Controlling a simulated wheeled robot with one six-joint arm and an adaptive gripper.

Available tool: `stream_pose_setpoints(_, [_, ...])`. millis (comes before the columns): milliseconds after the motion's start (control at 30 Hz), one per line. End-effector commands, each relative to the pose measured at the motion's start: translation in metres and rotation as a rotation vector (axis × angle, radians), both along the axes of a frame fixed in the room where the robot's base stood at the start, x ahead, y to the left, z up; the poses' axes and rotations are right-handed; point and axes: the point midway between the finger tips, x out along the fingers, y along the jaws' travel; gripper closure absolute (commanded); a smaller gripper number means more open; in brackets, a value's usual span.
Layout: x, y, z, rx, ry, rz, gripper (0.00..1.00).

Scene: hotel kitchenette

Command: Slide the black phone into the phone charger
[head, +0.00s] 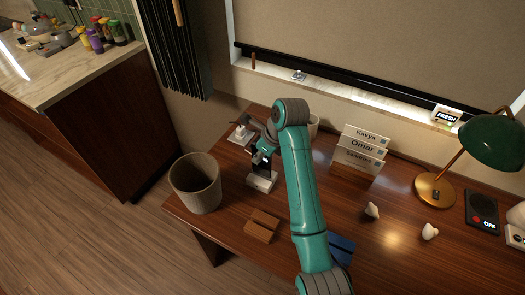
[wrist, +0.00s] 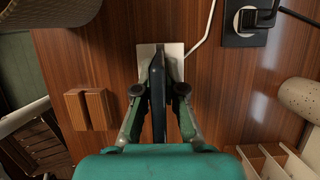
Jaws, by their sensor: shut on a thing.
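The black phone (wrist: 158,96) stands on edge between the two fingers of my gripper (wrist: 159,92), which is shut on it. In the head view the dark phone (head: 261,162) shows just below my gripper (head: 263,151), partly hidden by it. The white phone charger (wrist: 174,52) lies on the wooden desk, and its base also shows in the head view (head: 262,182). The phone's far end overlaps the charger in the wrist view and is right above its base in the head view. I cannot tell whether the phone is seated in it.
A round bin (head: 195,184) stands left of the charger. A small wooden block (head: 262,226) lies in front. A name-card stand (head: 359,155) and a green lamp (head: 490,145) are to the right.

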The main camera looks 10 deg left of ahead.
Motion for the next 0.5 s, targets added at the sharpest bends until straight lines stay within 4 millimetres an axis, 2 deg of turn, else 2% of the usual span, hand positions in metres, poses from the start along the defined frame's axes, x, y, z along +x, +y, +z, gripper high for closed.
stream_pose_setpoints(100, [-0.004, 0.003, -0.005, 0.0, 0.0, 0.001, 1.0])
stream_pose_setpoints(500, [0.001, -0.009, -0.023, 0.0, 0.001, 0.0, 1.0])
